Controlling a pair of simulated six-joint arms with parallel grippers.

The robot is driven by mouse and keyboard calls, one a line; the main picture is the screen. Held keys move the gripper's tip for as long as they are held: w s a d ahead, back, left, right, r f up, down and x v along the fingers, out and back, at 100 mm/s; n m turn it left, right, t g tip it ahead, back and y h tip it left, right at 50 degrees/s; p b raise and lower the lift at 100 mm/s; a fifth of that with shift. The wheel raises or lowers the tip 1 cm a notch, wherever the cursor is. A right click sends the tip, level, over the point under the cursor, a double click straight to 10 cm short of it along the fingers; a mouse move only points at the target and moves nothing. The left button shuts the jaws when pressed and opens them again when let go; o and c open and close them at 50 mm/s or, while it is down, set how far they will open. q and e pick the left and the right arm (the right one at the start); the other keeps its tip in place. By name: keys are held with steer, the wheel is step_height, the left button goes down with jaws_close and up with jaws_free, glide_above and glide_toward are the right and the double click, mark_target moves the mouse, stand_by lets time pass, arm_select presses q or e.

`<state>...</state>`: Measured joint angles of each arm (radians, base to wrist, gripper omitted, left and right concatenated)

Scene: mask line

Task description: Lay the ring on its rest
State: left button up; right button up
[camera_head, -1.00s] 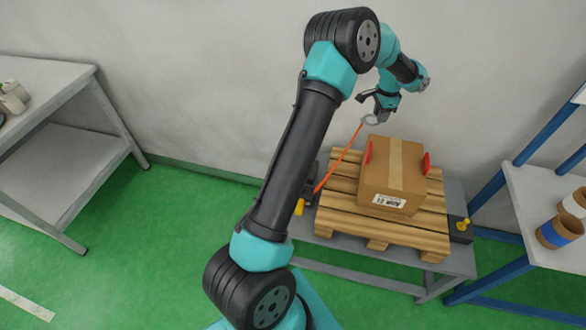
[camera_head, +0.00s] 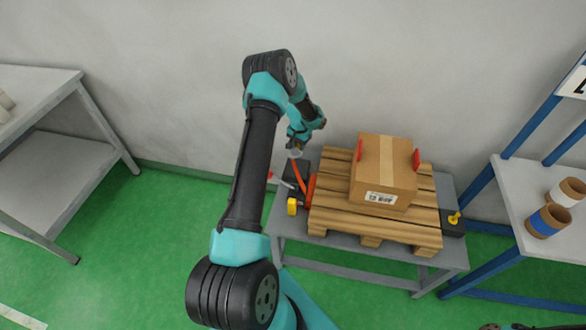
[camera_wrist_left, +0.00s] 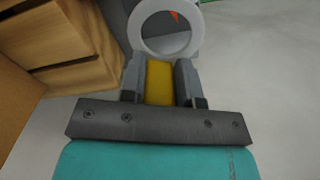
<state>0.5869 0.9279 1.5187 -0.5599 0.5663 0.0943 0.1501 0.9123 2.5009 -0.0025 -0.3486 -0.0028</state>
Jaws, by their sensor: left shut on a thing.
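A pale grey ring (camera_head: 294,152) is in my left gripper (camera_head: 294,142), raised behind the left side of the pallet. In the left wrist view the ring (camera_wrist_left: 165,62) stands just beyond the fingertips, and the fingers (camera_wrist_left: 159,80) are shut on its yellow tab. A short pale bar with a red tip (camera_head: 279,180) sticks out beside that fixture. I cannot tell which part is the rest.
A taped carton (camera_head: 384,185) with red corner pieces sits on a wooden pallet (camera_head: 372,229) on a grey table (camera_head: 330,257). A dark block with a yellow knob (camera_head: 454,219) is at its right. A blue-framed shelf holds rolls (camera_head: 548,221).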

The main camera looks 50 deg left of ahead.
arm_select(q)
steer(key=shift+f, duration=0.15)
glide_above(299, 164)
steer(key=shift+s+f, duration=0.1)
steer(key=shift+f, duration=2.9)
steer(key=shift+f, duration=1.85)
steer(key=shift+f, duration=0.1)
steer(key=o, duration=0.9)
steer(key=shift+o, duration=0.2)
step_height(299, 164, up, 12)
steer(key=shift+r, duration=0.1)
